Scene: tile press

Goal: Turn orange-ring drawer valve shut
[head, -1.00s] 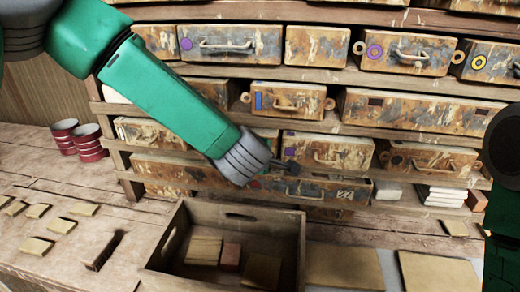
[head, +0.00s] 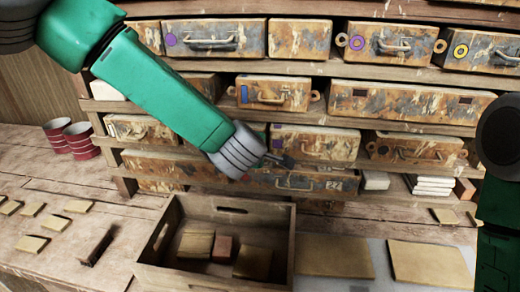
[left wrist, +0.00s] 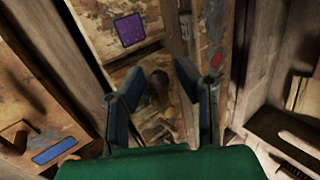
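No clearly orange ring shows in either view. A purple square (left wrist: 130,30) and a red dot (left wrist: 217,60) lie near. No valve is clearly identifiable. My right gripper is out of view.
A wooden crate (head: 283,240) holding several blocks stands on the bench below my left arm. Red tins (head: 80,141) stand at the left. Small tiles (head: 78,206) lie left of the crate, and flat boards (head: 335,256) lie right of it.

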